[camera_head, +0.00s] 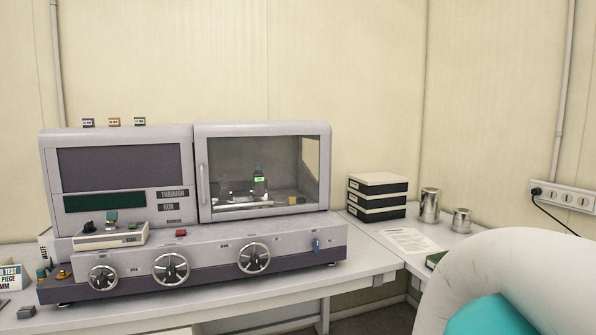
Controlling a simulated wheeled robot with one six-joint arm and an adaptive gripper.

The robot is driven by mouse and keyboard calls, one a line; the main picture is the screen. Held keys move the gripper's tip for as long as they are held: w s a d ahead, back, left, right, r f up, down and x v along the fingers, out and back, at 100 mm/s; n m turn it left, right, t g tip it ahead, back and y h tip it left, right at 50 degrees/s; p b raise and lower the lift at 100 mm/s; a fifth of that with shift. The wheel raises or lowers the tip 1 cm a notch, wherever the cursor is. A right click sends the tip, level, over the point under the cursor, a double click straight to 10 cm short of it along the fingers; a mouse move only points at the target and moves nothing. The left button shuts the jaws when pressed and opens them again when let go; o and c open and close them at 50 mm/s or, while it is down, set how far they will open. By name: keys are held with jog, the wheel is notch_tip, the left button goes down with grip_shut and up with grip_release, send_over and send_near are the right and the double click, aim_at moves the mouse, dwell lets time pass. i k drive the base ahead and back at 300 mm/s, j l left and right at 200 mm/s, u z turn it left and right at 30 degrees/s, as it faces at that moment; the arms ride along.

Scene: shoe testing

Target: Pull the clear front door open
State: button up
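The clear front door (226,158) is on the right half of a grey testing machine (120,134). It is a transparent pane in a grey frame and looks shut. A pale vertical handle (202,186) runs along its left edge. Through the pane I see a small dark bottle-like item with a green label (260,180) and some small parts on the chamber floor. My gripper is not in view. Only a white and teal part of my arm shows large at the lower right, well apart from the door.
The machine stands on a pale bench (372,258). Three handwheels (171,269) stick out along its lower front. Stacked black and white boxes (377,197), metal cylinders (430,205) and a paper sheet (408,240) lie to the right. A power strip (565,197) is on the right wall.

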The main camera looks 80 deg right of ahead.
aim_at(202, 129)
jog(key=z, duration=1.6)
jog(key=j+u, duration=0.3)
jog(key=j, duration=0.25)
jog(key=i, duration=0.05)
